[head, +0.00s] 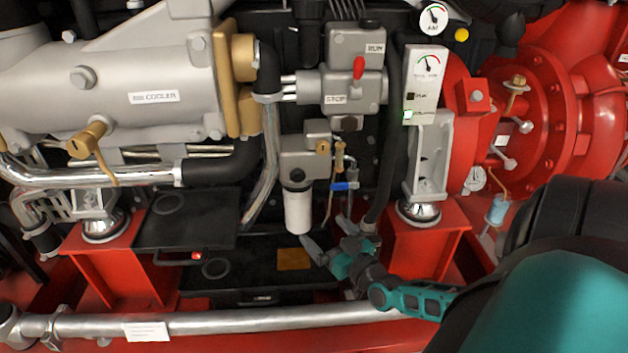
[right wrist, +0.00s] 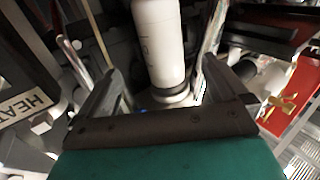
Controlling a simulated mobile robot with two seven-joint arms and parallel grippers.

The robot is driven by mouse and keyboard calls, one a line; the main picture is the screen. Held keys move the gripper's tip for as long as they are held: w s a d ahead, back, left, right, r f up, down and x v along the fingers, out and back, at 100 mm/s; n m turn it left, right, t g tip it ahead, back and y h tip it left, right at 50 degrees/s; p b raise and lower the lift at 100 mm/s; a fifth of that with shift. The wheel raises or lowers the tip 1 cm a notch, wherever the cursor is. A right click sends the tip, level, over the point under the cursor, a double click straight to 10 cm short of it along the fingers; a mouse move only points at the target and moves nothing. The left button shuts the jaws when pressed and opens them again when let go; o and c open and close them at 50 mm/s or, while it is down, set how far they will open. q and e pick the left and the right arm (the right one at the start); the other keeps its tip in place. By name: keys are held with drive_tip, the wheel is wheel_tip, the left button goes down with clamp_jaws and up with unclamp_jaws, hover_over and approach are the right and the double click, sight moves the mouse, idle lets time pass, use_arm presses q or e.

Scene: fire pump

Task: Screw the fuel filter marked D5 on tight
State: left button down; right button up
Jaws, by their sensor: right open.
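The white fuel filter (head: 298,210) hangs upright below a grey housing (head: 303,163) with a black collar at its top. In the right wrist view the white filter (right wrist: 157,45) has small dark marking on its side, too blurred to read. My right gripper (head: 328,237) is open and empty, just below and to the right of the filter. In the right wrist view its two fingers stand apart on either side of the filter's line, and I see no contact. Whether the filter is tight on the housing cannot be told. My left gripper is not in view.
A blue-handled valve (head: 345,185) and thin pipes stand close right of the filter. A red support (head: 428,240) is to the right. A black tray (head: 185,222) lies left, and a silver pipe (head: 250,322) crosses the front. A HEATER-like label (right wrist: 22,105) shows at left.

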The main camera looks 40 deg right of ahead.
sight(306, 214)
drive_tip(key=w+b, duration=0.1)
drive_tip(key=w, duration=0.1)
drive_tip(key=w+b, duration=0.1)
drive_tip(key=w, duration=0.1)
drive_tip(key=w+d+b, duration=0.1)
drive_tip(key=w, duration=0.1)
drive_tip(key=shift+w+f+b, duration=0.15)
drive_tip(key=shift+w+b, duration=0.25)
drive_tip(key=w+b, duration=0.1)
drive_tip(key=w, duration=0.2)
drive_tip(key=shift+d+b, duration=0.2)
drive_tip(key=shift+b, duration=0.2)
drive_tip(key=shift+w, duration=0.2)
drive_tip(key=shift+w, duration=0.1)
drive_tip(key=c, duration=1.4)
